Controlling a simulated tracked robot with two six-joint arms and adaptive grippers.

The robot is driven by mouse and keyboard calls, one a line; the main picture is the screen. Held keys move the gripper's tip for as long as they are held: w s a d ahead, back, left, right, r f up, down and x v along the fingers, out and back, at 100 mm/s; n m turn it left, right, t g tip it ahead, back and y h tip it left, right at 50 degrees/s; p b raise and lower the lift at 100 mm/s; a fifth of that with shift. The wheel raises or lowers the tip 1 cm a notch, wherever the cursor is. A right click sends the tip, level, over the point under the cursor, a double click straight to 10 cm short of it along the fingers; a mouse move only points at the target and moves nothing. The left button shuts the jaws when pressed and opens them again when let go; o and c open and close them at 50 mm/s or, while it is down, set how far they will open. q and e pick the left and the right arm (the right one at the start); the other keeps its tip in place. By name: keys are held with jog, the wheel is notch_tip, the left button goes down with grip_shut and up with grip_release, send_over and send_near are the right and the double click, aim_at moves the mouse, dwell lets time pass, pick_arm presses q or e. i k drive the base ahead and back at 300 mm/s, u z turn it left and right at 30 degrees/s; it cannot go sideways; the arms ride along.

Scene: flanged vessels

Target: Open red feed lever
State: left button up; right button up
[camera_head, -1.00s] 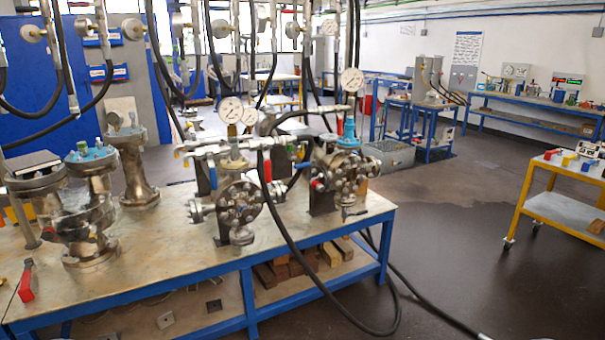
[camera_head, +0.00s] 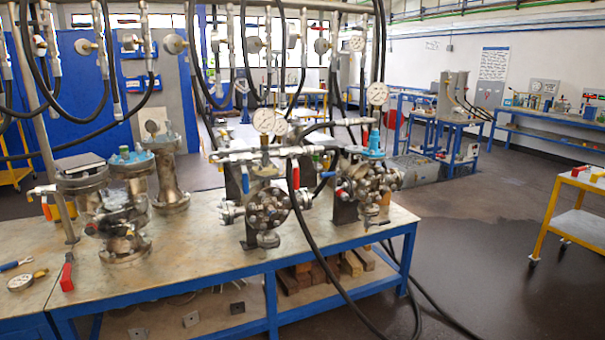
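Two red levers show, and I cannot tell for sure which is the feed lever. One red lever (camera_head: 296,174) hangs down from the pipework above the middle flanged vessel (camera_head: 268,205). A blue lever (camera_head: 245,180) hangs at the left of the same pipework. Another flanged vessel (camera_head: 365,180) with a blue top fitting stands to the right. Neither of my grippers is in view.
The blue-framed bench (camera_head: 200,262) carries the vessels, with wooden blocks (camera_head: 325,272) on its lower shelf. A loose gauge (camera_head: 20,282) lies at the left. Black hoses hang across the bench and onto the floor. A yellow trolley (camera_head: 550,222) stands right, with open floor between.

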aim_at(294, 155)
jog(key=u, duration=0.05)
jog(key=i, duration=0.8)
jog(key=z, duration=0.2)
jog(key=k, duration=0.8)
jog(key=u, duration=0.15)
jog(key=i, duration=1.2)
jog(key=z, duration=0.75)
jog(key=i, duration=0.55)
jog(key=u, duration=0.3)
